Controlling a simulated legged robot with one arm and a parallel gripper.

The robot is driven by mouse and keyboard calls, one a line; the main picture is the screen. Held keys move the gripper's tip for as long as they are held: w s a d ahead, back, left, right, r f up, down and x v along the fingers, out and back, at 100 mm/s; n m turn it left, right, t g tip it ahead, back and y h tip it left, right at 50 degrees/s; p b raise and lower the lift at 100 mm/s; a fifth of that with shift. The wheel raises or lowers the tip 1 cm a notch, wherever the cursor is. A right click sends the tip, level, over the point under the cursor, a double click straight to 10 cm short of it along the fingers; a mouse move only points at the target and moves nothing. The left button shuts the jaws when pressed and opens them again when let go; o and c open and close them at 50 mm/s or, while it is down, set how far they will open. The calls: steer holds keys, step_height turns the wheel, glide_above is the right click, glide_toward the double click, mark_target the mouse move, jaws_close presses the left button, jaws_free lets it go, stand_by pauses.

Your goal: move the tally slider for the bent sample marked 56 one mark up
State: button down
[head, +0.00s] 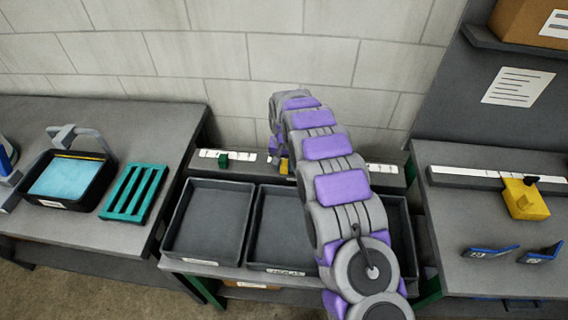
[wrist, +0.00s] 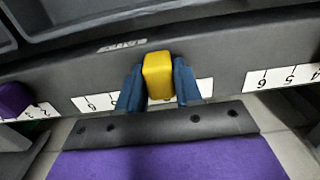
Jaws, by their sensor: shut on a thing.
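In the wrist view my gripper (wrist: 159,88) has its two blue fingers on either side of a yellow slider (wrist: 158,75), shut on it. The slider sits on the grey rail front, over a white numbered scale strip (wrist: 95,102); the fingers and slider hide part of the strip. In the head view the yellow slider (head: 284,166) shows only partly beside my arm, which hides my gripper. A green slider (head: 223,160) stands on the left scale. Two blue bent pieces (head: 490,251) lie on the right bench; their marks are too small to read.
Dark trays (head: 208,222) stand in front of the slider rail. A black tub with blue contents (head: 70,177) and a green rack (head: 133,193) are on the left bench. A yellow block (head: 525,200) sits by a white ruler on the right bench.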

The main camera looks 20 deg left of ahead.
steer(key=d, duration=0.1)
steer(key=d+p, duration=0.1)
steer(key=d, duration=0.1)
steer(key=shift+w+d+r, duration=0.1)
steer(key=shift+w+d, duration=0.15)
steer(key=shift+w, duration=0.15)
steer(key=shift+d, duration=0.3)
steer(key=c, duration=0.8)
jaws_free()
steer(key=shift+a, duration=0.15)
steer(key=shift+c, duration=0.2)
step_height(320, 180, up, 17)
steer(key=p, duration=0.2)
steer(key=shift+p, duration=0.4)
steer(key=shift+w, duration=0.1)
